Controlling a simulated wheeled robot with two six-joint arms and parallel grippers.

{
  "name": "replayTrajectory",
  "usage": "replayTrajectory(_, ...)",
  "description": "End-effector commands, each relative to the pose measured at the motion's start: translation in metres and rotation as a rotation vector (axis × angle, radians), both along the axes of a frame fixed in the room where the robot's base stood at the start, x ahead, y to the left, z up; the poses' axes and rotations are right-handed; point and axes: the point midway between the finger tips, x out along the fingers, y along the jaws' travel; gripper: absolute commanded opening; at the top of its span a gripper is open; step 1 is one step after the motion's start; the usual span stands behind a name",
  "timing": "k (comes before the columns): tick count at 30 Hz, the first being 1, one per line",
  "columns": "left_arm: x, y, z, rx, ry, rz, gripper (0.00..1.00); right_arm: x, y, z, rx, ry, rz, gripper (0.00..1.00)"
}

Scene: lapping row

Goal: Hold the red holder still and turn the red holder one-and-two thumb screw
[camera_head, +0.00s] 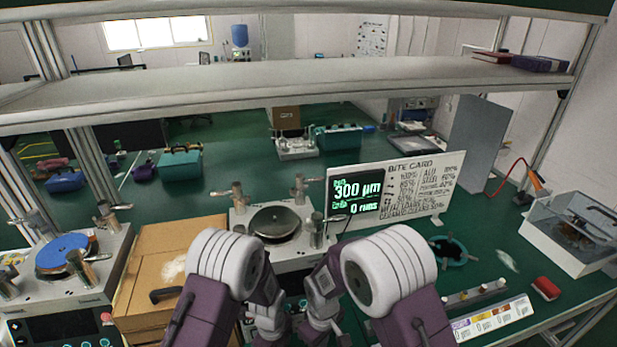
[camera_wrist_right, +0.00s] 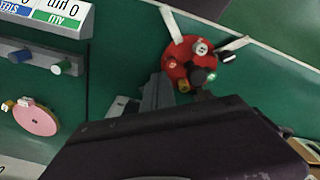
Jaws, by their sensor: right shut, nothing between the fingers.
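The red holder (camera_wrist_right: 180,72) shows in the right wrist view. It is a round red piece with several small knobs, light and dark, on its top. I cannot tell which knob is the one-and-two thumb screw. Two pale strips flank the holder; I cannot tell what they belong to. My right gripper (camera_wrist_right: 156,92) is shut and empty, just beside the holder's lower left edge in that view. In the head view my right gripper (camera_head: 322,318) and left gripper (camera_head: 266,322) are low in the middle, close together. The left fingers are hidden, and the holder cannot be made out there.
A pink disc (camera_wrist_right: 36,116) and several small cylinders lie left in the wrist view. In the head view, a lapping machine (camera_head: 275,222) stands behind my arms, a cardboard box (camera_head: 140,285) left and a sign board (camera_head: 410,190) right. A shelf (camera_head: 300,85) spans above.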

Motion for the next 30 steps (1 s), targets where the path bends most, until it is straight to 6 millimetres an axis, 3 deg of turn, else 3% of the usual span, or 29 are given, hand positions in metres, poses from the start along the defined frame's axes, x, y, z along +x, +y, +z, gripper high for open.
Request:
replayTrajectory(7, 0.000, 0.000, 0.000, 0.001, 0.001, 0.000, 0.00, 0.000, 0.000, 0.033, 0.001, -0.001, 0.000, 0.00)
replayTrajectory(19, 0.000, 0.000, 0.000, 0.001, 0.001, 0.000, 0.00, -0.001, 0.000, 0.037, -0.001, 0.001, 0.000, 0.00)
replayTrajectory(20, 0.000, 0.000, 0.000, 0.001, 0.001, 0.000, 0.23, -0.001, 0.000, 0.037, -0.001, 0.001, 0.000, 0.00)
replayTrajectory(22, 0.000, 0.000, 0.000, 0.001, 0.001, 0.000, 0.40, -0.001, 0.000, 0.037, -0.001, 0.001, 0.000, 0.00)
replayTrajectory(30, 0.000, 0.000, 0.000, 0.000, 0.000, 0.000, 0.40, -0.001, 0.000, 0.037, -0.001, 0.002, 0.000, 0.00)
